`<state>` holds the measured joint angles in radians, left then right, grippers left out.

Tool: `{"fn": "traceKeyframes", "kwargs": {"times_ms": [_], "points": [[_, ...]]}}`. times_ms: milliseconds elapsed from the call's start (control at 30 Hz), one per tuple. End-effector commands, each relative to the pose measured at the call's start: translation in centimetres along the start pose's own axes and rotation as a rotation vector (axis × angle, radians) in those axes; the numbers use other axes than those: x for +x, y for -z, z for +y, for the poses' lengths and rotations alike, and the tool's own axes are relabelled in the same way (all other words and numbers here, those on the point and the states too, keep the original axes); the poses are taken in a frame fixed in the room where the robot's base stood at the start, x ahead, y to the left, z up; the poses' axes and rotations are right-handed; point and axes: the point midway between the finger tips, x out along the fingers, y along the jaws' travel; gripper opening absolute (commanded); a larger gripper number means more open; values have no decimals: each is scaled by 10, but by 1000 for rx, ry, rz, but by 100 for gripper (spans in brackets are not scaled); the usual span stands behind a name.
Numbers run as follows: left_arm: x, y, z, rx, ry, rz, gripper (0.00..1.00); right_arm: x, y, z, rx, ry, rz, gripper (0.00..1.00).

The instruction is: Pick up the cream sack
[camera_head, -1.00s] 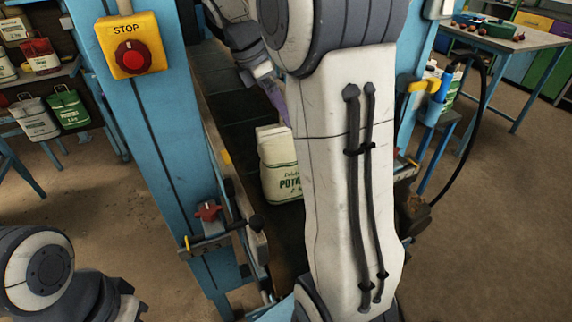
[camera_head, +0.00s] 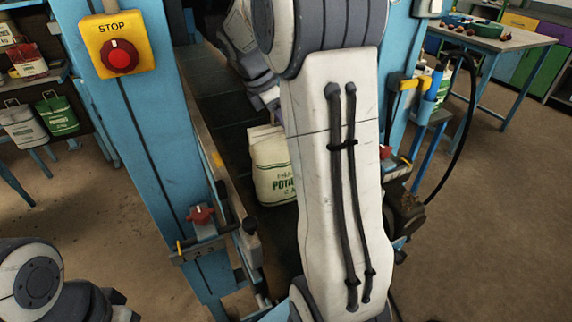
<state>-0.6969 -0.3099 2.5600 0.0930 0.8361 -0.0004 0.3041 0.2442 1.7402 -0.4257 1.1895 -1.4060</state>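The cream sack (camera_head: 272,172) with green lettering stands on the dark conveyor belt inside the blue frame, in the middle of the head view. My white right arm crosses in front of it and hides its right side. The wrist of that arm reaches back above the belt behind the sack, and its gripper (camera_head: 266,98) shows only in part; its fingers are mostly hidden by the arm. I cannot tell whether it touches the sack. Of my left arm only a rounded joint shows at the lower left; its gripper is out of the picture.
A blue post with a yellow stop box (camera_head: 118,45) stands left of the belt. A red-knobbed clamp (camera_head: 200,216) sticks out at the belt's near left. A blue-legged table (camera_head: 487,36) stands at the back right.

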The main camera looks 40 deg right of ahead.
Motion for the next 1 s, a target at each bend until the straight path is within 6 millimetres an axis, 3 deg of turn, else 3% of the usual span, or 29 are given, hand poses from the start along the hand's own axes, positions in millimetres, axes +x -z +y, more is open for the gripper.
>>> {"fn": "traceKeyframes", "kwargs": {"times_ms": [33,100,1000], "points": [[0,0,0,0,0,0,0,0,0,0,0,0,1,24],[0,0,0,0,0,0,0,1,1,0,-1,0,1,0],[2,0,0,0,0,0,0,5,5,0,-2,5,7,0]]}}
